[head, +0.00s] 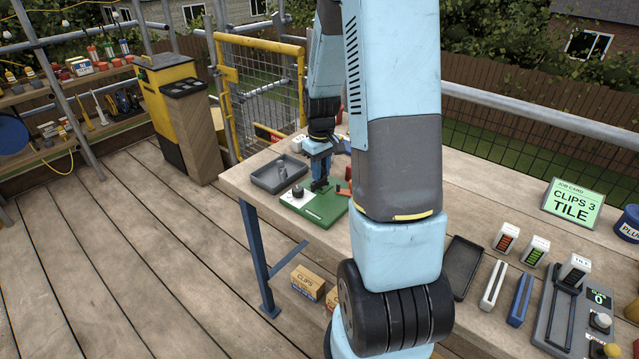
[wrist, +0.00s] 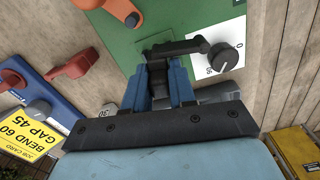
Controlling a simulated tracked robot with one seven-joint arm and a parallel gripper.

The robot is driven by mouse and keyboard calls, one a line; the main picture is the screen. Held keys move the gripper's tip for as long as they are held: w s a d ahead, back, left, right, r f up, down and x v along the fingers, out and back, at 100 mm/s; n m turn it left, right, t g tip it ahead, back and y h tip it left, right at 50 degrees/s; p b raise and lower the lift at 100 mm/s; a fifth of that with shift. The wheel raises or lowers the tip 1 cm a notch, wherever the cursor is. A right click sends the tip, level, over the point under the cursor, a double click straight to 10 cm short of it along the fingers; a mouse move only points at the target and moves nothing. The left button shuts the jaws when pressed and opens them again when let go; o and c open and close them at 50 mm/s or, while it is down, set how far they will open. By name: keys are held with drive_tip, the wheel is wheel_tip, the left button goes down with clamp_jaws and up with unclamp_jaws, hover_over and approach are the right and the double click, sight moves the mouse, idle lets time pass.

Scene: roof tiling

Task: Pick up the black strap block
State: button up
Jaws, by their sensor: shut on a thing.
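My gripper (wrist: 163,82) is shut on a black piece, which I take to be the black strap block (wrist: 180,48). In the wrist view it shows as a dark bar above the blue fingers, with a part between them. It is over the green board (wrist: 125,30), close to a black dial on a white plate (wrist: 223,57). In the head view my gripper (head: 320,184) points down over the green board (head: 325,209). The block is too small and covered there to make out. I cannot tell whether it touches the board.
A grey tray (head: 264,179) sits left of the board. In the wrist view a red-orange lever (wrist: 72,62) and a blue fixture (wrist: 62,108) with a yellow job card (wrist: 28,128) lie to the left. Tile holders and an empty dark tray (head: 462,262) are at the right.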

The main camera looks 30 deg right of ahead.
drive_tip(key=shift+r, duration=1.55)
